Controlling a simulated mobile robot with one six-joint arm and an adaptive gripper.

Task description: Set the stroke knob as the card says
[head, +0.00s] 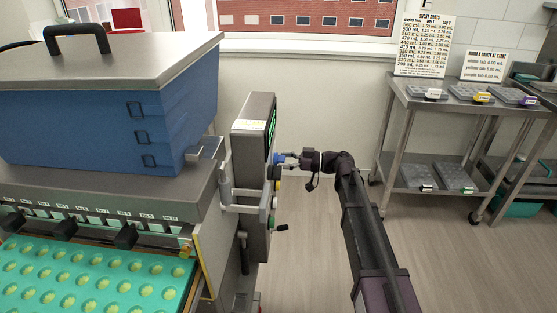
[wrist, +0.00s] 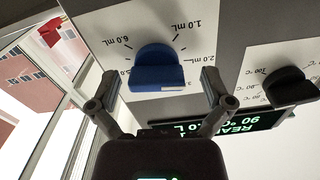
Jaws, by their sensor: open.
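The blue stroke knob (wrist: 158,70) fills the middle of the wrist view, on a white dial plate that appears upside down. Labels 1.0 mL, 2.0 mL, 5.0 mL and 6.0 mL are readable around it; the setting it points to is not clear. It also shows in the head view (head: 279,158) on the side of the control box. My gripper (wrist: 161,84) is open, with one finger on each side of the knob and gaps visible. In the head view my gripper (head: 290,160) is at the panel. A printed card (head: 423,45) headed SHORT SHOTS stands on the right-hand cart.
A black knob (wrist: 290,86) and a lit green display (wrist: 220,122) are beside the stroke knob. A second card (head: 484,66) and several trays are on the metal cart (head: 405,103). The blue hopper (head: 90,120) stands left. Floor between machine and cart is clear.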

